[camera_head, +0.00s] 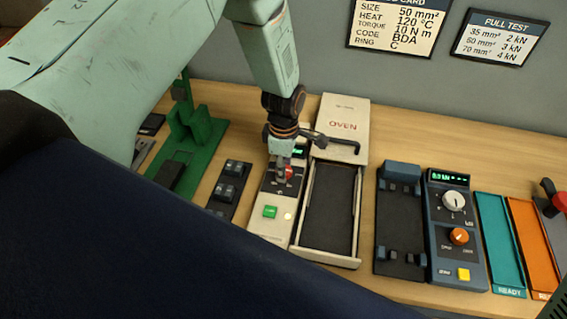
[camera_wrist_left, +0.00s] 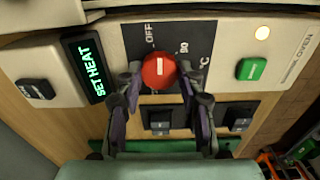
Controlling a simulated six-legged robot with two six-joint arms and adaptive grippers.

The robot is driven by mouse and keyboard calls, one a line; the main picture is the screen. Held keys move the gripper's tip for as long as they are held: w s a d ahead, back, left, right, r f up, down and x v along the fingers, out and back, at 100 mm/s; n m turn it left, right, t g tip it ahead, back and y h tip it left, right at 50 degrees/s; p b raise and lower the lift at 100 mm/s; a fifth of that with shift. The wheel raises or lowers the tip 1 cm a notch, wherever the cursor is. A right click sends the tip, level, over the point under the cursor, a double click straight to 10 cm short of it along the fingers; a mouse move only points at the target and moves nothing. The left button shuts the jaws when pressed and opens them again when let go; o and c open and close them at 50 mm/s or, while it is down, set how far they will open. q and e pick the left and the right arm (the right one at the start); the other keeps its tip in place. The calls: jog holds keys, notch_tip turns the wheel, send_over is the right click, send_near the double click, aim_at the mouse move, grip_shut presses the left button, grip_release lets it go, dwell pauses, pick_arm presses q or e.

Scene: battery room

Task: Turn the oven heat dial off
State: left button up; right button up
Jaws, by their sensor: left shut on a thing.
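The red heat dial (camera_wrist_left: 159,71) sits on the oven's control panel, on a dark scale marked OFF, 90 and °C in the left wrist view. A short white mark shows on its face; its exact setting is hard to read. My left gripper (camera_wrist_left: 160,80) is shut on the dial, one finger on each side. In the head view the gripper (camera_head: 287,168) comes down from above onto the red dial (camera_head: 288,173), partly hiding it. The oven (camera_head: 343,125) stands with its dark tray drawn out in front. A display (camera_wrist_left: 87,69) reads SET HEAT. My right gripper is not in view.
A green button (camera_head: 270,212) and a pale lamp (camera_head: 288,216) sit on the panel near the dial. A dark handle (camera_head: 338,145) crosses the oven close to the gripper. A green stand (camera_head: 190,135) is left; a blue tester (camera_head: 455,225) is right.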

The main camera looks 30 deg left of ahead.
pick_arm(q)
jog(key=shift+n, duration=1.6)
jog(key=o, duration=1.2)
jog(key=shift+d, duration=0.1)
jog(key=shift+r, duration=0.35)
notch_tip(320, 180, up, 11)
jog(key=shift+r, duration=0.15)
